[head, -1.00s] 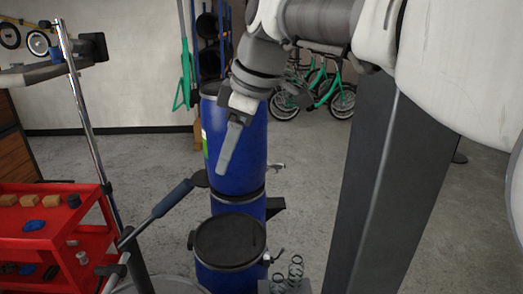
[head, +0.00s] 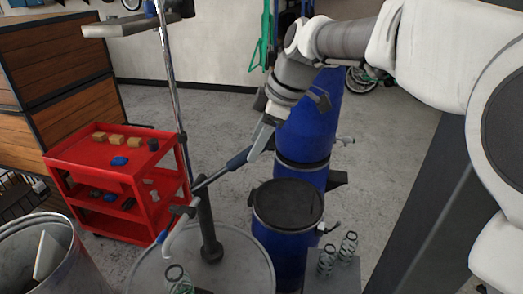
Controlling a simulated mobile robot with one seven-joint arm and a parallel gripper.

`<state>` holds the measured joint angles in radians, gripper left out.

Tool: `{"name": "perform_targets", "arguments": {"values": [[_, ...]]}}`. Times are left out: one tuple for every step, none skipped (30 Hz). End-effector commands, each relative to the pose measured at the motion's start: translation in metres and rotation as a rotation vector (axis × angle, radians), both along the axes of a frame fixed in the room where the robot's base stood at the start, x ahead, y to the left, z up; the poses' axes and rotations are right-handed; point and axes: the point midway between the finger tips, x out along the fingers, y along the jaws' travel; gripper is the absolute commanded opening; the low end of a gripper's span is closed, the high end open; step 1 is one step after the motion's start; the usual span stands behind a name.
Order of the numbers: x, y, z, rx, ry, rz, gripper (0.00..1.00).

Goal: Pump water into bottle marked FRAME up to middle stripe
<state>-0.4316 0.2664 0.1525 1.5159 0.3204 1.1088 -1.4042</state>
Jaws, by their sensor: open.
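A hand pump (head: 210,225) with a dark upright body stands on a grey drum (head: 245,262) at the bottom. A grey spout (head: 170,236) curves down at the left, above a small coil-like dark green item (head: 178,278), partly cut off. My gripper (head: 291,119) is open, jaws spread, one finger overlapping the lever's upper end in the picture. I cannot tell whether they touch. No bottle, FRAME marking, stripe or water level is clearly readable.
Blue barrels (head: 306,130) and a black-lidded blue barrel (head: 262,238) stand right of the pump. Two wire coils (head: 348,248) sit on a grey block (head: 345,275). A red cart (head: 75,153) and metal bin (head: 62,232) are left.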

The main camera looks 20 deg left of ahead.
Motion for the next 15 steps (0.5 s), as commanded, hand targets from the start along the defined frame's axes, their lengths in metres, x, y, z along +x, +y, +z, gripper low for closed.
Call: {"name": "perform_targets", "arguments": {"values": [[-0.001, 0.005, -0.010, -0.002, 0.004, 0.002, 0.64], [0.000, 0.007, -0.016, -0.003, 0.005, 0.001, 0.64], [0.000, 0.010, -0.022, -0.002, 0.003, 0.001, 0.64], [0.001, 0.012, -0.027, -0.002, 0.004, 0.000, 0.64], [0.001, 0.014, -0.032, -0.002, 0.004, 0.000, 0.64], [0.001, 0.017, -0.037, -0.002, 0.003, 0.000, 0.64], [0.002, 0.018, -0.041, -0.002, 0.002, 0.000, 0.64], [0.002, 0.020, -0.044, -0.002, 0.002, 0.001, 0.64], [0.002, 0.022, -0.048, -0.002, 0.001, 0.001, 0.64], [0.002, 0.023, -0.051, -0.001, 0.001, 0.000, 0.64], [0.002, 0.023, -0.053, -0.002, 0.001, 0.001, 0.64], [0.003, 0.024, -0.055, -0.002, 0.001, 0.001, 0.64], [0.003, 0.025, -0.056, -0.001, 0.001, 0.000, 0.64], [0.003, 0.025, -0.057, -0.001, 0.000, 0.000, 0.64], [0.003, 0.026, -0.058, -0.001, 0.000, 0.000, 0.64]]}}
